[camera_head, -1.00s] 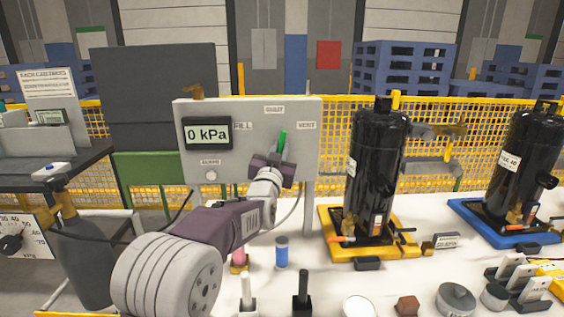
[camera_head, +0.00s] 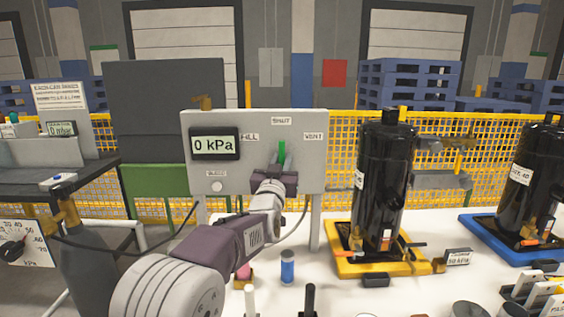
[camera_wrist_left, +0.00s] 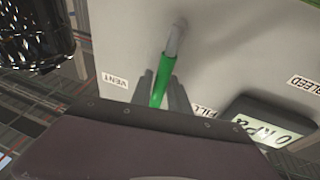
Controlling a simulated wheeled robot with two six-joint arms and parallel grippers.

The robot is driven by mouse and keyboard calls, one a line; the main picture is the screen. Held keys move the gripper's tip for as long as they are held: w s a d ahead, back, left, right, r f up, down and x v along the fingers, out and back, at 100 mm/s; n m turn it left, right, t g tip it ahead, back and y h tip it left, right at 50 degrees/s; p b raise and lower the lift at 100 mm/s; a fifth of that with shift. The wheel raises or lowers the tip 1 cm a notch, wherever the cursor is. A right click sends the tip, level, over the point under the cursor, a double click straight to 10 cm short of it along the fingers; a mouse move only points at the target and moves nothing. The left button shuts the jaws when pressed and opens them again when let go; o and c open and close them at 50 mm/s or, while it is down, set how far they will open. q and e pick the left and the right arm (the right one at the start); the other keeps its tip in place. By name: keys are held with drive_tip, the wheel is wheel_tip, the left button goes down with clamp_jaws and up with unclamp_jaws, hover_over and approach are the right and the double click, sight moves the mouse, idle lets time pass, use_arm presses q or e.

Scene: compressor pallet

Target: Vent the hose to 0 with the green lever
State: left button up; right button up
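The green lever (camera_head: 282,152) on the grey panel (camera_head: 235,122) points nearly straight up, below the SHUT label (camera_head: 281,121) and between FILL and VENT. The display (camera_head: 214,145) reads 0 kPa. My left gripper (camera_head: 275,178) is at the lever, in front of the panel. In the left wrist view, the green lever (camera_wrist_left: 162,80) lies between the two fingers of my left gripper (camera_wrist_left: 162,90). The gaps beside it look very small, and I cannot tell whether the fingers press on it. The VENT label (camera_wrist_left: 115,80) shows there too. My right gripper is out of view.
A black compressor (camera_head: 383,180) stands on a yellow base (camera_head: 350,265) right of the panel, with another (camera_head: 535,175) on a blue base farther right. A blue cylinder (camera_head: 288,266) and small parts stand on the white table below. A hose runs beside my left arm.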

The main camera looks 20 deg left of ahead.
use_arm(q)
drive_tip(key=shift+o, duration=0.9)
drive_tip(key=v, duration=0.9)
